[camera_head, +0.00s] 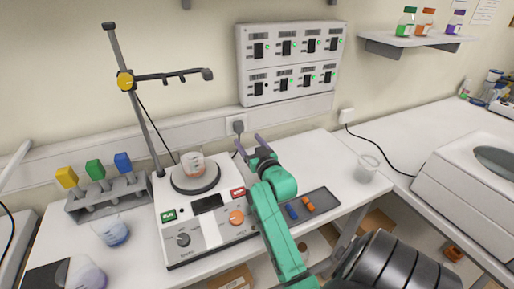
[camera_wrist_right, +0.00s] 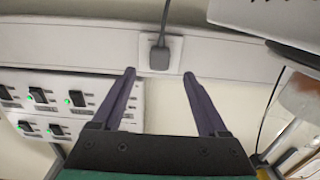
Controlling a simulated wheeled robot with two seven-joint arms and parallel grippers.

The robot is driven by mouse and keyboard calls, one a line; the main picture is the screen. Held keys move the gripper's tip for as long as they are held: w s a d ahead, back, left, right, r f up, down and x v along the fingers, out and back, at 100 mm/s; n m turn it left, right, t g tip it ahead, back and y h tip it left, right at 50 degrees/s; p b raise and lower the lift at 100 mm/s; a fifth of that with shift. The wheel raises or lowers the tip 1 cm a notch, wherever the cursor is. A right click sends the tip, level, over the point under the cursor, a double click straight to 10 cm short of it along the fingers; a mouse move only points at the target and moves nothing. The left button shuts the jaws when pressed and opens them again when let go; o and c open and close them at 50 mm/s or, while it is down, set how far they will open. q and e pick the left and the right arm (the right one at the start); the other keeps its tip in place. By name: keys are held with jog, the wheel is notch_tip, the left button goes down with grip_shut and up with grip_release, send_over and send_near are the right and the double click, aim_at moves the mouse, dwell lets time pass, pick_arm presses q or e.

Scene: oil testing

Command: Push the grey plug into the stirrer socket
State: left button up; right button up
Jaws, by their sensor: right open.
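The grey plug (camera_head: 239,127) is at a white wall socket plate (camera_wrist_right: 177,47) on the rail behind the stirrer (camera_head: 196,222). I cannot tell how deep it sits. The plug also shows in the right wrist view (camera_wrist_right: 160,58), with its dark cord leading off the top of the picture. My right gripper (camera_head: 249,143) is open and empty, its two purple fingers pointing at the wall. In the wrist view, the gripper (camera_wrist_right: 158,73) has its fingertips to either side of the plug's line, seemingly short of it. My left gripper is not in view.
A switch panel (camera_head: 291,62) with green lights hangs above the socket. A stand (camera_head: 133,95) with a horizontal arm rises behind the stirrer, which carries a beaker (camera_head: 193,165). A dark tray (camera_head: 319,203) lies right of the stirrer.

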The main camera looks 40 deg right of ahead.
jog(key=b+v, duration=0.1)
jog(key=v, duration=0.7)
jog(key=shift+r, duration=0.1)
